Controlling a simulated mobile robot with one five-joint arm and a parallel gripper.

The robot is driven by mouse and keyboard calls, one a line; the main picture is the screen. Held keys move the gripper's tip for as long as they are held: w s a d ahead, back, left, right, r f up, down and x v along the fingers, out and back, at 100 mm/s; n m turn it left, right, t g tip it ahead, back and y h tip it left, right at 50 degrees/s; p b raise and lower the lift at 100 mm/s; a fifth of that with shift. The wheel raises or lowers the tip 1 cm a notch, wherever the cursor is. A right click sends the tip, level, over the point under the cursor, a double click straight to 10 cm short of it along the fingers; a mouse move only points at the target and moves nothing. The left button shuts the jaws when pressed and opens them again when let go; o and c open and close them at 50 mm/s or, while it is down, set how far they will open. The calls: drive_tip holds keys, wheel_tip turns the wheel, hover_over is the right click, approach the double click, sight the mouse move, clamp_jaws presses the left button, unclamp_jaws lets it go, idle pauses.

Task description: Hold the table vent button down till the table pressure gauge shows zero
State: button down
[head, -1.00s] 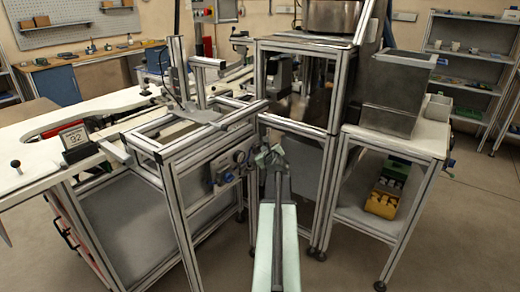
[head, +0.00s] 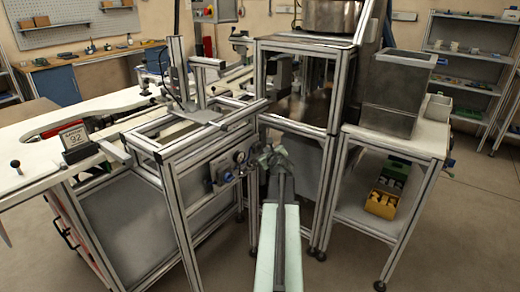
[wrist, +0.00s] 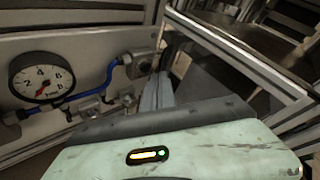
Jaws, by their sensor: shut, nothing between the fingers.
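The pressure gauge (wrist: 40,78) is a white dial with a dark rim on a grey panel, at the left of the wrist view. Its red needle points down and left of centre; the exact reading is too small to tell. It also shows in the head view (head: 240,157). A small metal block with a round face (wrist: 141,62) sits on the panel right of the gauge; I cannot tell whether it is the vent button. My gripper (head: 266,158) is shut and empty, just right of the gauge panel. In the wrist view its fingers (wrist: 157,93) lie right of and below the block, seemingly apart from it.
A blue hose (wrist: 95,90) and metal fittings run along the panel between gauge and block. The aluminium table frame (head: 175,205) is at left, and another frame stands close behind my gripper. A white-topped side table (head: 425,140) is at right. Floor is open at the lower right.

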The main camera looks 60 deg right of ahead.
drive_tip(key=s, duration=0.5)
idle(0.5)
drive_tip(key=shift+s, duration=0.1)
idle(0.3)
